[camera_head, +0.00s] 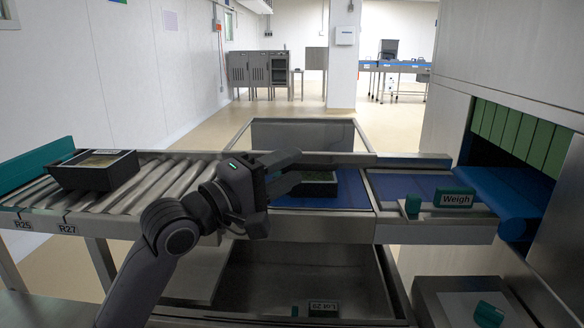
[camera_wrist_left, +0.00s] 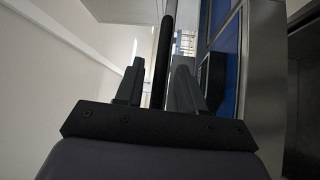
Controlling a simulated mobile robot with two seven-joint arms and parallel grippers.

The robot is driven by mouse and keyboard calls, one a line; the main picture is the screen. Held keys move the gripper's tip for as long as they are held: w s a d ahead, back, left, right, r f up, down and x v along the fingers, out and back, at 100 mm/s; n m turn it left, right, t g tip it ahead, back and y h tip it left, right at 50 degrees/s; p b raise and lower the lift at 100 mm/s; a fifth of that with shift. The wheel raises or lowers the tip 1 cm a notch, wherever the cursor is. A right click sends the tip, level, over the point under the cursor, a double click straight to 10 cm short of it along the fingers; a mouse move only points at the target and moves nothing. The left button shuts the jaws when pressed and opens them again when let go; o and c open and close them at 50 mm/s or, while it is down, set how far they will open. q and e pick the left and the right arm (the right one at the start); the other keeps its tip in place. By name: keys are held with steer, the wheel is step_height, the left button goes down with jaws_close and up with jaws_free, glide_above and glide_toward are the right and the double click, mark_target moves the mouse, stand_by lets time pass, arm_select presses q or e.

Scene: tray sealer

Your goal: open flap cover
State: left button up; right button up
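No part is plainly marked as a flap cover. Green hanging strips (camera_head: 520,135) cover the upper part of the machine opening at the right. My left gripper (camera_head: 292,172) reaches over the conveyor from the left, beside a black tray (camera_head: 318,187) on the blue belt, and hides part of that tray. In the left wrist view its two fingers (camera_wrist_left: 158,88) stand apart. A dark bar (camera_wrist_left: 164,50) shows between them; I cannot tell what it belongs to or whether a finger touches it. My right gripper is not in view.
Another black tray (camera_head: 95,178) sits on the rollers (camera_head: 165,182) at the left. A teal "Weigh" sign (camera_head: 456,199) stands on the front rail. A metal bin (camera_head: 290,285) lies below the conveyor. The machine housing (camera_head: 500,45) closes off the right side.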

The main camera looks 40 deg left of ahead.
arm_select(q)
steer(key=shift+w+d+r, duration=0.1)
steer(key=shift+w+d, duration=0.1)
steer(key=shift+w, duration=0.5)
jaws_close()
steer(key=shift+r, duration=0.1)
